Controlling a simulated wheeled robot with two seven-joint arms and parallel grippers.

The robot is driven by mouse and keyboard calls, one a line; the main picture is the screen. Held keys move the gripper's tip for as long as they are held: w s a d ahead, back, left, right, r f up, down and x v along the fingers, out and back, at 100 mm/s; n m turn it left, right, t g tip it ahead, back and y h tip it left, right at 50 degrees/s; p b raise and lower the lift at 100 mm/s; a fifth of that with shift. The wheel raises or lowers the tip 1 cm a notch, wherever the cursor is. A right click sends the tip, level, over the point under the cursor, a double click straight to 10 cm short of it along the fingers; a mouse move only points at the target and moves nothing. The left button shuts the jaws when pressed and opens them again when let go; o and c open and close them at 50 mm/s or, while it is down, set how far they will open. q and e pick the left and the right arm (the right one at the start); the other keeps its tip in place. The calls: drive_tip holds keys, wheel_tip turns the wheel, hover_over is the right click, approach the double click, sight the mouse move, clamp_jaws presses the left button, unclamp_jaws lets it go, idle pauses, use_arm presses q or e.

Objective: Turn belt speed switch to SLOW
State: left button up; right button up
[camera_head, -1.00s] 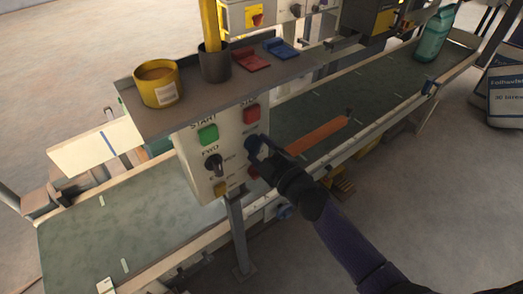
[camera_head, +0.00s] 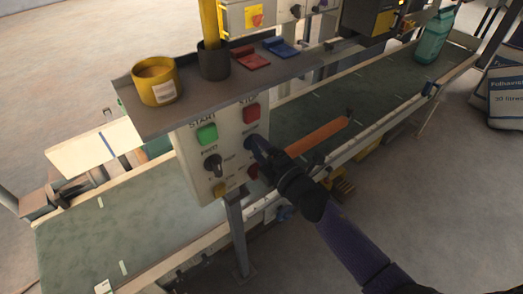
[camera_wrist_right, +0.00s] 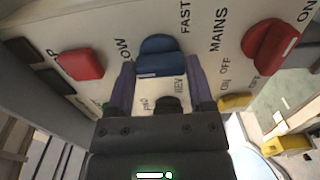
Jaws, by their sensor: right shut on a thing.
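The grey control panel (camera_head: 228,125) hangs under a shelf beside the conveyor belt. The belt speed switch (camera_wrist_right: 160,55) is a blue knob, seen in the right wrist view between the labels FAST on the right and a partly hidden one ending in "LOW" on the left. My right gripper (camera_head: 255,148) reaches the panel from the lower right. Its two purple fingers are shut on the blue knob, one on each side, as the wrist view (camera_wrist_right: 160,76) shows. In the head view the gripper mostly hides the knob. Which label the knob points to I cannot tell. My left gripper is not in view.
Close by are the red stop button (camera_head: 251,112), green start button (camera_head: 207,134), black direction knob (camera_head: 213,163), yellow knob (camera_head: 220,188) and red mains knob (camera_wrist_right: 270,45). A shelf edge (camera_head: 200,116) juts out above, holding a yellow cup (camera_head: 155,82). The belt (camera_head: 110,210) runs behind.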

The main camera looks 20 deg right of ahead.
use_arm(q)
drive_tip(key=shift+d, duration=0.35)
use_arm(e)
drive_tip(key=o, duration=1)
drive_tip(key=shift+o, duration=1.2)
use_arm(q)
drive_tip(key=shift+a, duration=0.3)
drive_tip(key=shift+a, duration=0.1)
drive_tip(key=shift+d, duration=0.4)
use_arm(e)
drive_tip(key=v, duration=1)
